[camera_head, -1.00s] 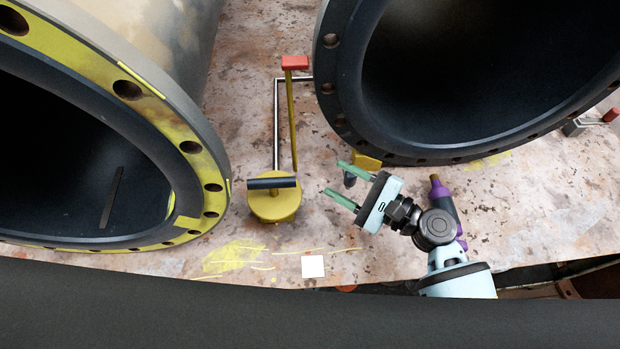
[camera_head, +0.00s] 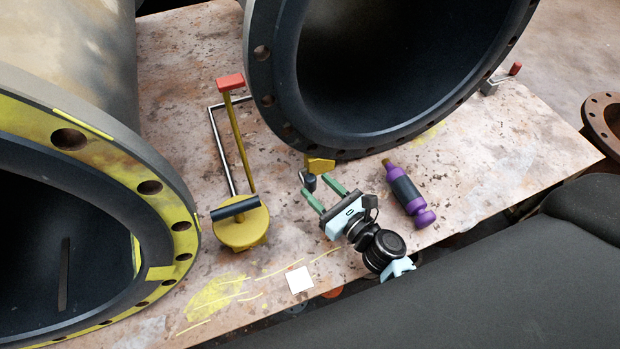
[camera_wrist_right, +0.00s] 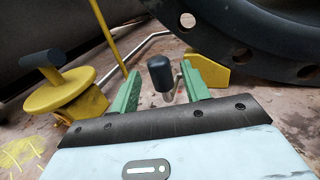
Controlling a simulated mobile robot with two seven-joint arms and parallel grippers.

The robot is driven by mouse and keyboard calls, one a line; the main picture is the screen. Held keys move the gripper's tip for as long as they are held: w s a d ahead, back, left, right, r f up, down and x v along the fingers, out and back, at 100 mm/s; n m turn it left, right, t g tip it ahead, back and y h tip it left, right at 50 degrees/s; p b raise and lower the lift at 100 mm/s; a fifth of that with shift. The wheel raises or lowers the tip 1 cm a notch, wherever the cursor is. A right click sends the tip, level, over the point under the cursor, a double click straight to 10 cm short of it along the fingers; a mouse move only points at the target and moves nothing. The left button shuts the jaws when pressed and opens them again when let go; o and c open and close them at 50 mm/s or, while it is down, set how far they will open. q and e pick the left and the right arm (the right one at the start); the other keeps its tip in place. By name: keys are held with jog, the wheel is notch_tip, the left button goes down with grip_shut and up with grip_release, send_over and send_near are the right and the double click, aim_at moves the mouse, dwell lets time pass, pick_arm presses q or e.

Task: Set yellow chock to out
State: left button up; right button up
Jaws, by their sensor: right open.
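The yellow chock (camera_head: 320,164) sits on the table under the lower rim of the right pipe. A short dark-capped handle (camera_head: 310,183) stands just in front of it. My right gripper (camera_head: 316,185) is open, its green fingers pointing at the chock. In the right wrist view, the handle (camera_wrist_right: 160,75) shows between the two fingertips (camera_wrist_right: 163,69), with a gap on each side. There the chock (camera_wrist_right: 207,70) is behind the right finger, which hides part of it. How the handle joins the chock is hidden. My left gripper is not in view.
A round yellow base (camera_head: 240,228) with a dark bar and a red-topped lever (camera_head: 232,82) stands left of the gripper. A purple bottle (camera_head: 407,190) lies to its right. The yellow-flanged pipe (camera_head: 150,188) fills the left; the right pipe's rim (camera_head: 262,80) overhangs the chock.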

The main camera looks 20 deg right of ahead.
aim_at(314, 185)
jog(key=shift+x, duration=1.8)
jog(key=shift+a, duration=0.1)
grip_shut()
